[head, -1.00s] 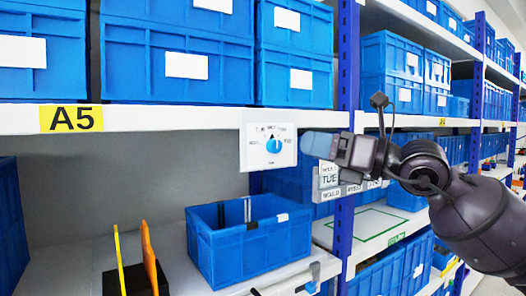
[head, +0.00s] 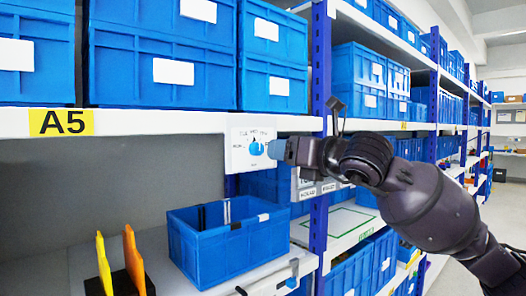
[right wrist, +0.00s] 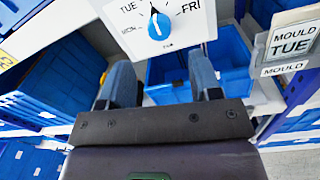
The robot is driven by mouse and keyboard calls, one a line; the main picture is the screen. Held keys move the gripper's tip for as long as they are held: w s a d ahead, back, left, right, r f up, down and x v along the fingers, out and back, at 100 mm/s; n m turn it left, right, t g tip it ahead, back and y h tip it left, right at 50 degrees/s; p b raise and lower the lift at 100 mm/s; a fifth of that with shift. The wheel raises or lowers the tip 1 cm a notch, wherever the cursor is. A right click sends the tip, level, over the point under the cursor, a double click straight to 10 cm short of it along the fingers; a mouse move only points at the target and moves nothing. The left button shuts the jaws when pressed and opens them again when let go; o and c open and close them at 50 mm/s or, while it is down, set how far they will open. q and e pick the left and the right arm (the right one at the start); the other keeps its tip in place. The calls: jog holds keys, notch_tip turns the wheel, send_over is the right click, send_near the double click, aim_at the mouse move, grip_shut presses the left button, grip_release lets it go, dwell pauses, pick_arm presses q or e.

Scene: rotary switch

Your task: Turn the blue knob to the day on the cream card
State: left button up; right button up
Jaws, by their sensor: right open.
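The blue knob (right wrist: 159,26) sits on a white dial plate (head: 236,151) fixed at the shelf edge. In the head view the right gripper (head: 279,149) overlaps the plate's right side. Grey-blue parts (head: 294,268) at the bottom may be my left gripper.
An open blue bin (head: 215,255) stands on the shelf below the dial. Yellow and orange upright pieces (head: 130,258) in a black holder stand at lower left. A blue upright post (head: 320,90) is right of the dial. Closed blue bins fill the shelf above.

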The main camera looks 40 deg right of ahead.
aim_at(260, 149)
jog(key=shift+w+a, duration=0.15)
jog(key=shift+w, duration=1.05)
jog(key=shift+w+a, duration=0.2)
jog(key=shift+w, duration=0.95)
jog(key=shift+w+a, duration=0.15)
jog(key=shift+w, duration=1.05)
jog(key=c, duration=0.9)
jog(key=shift+c, duration=0.2)
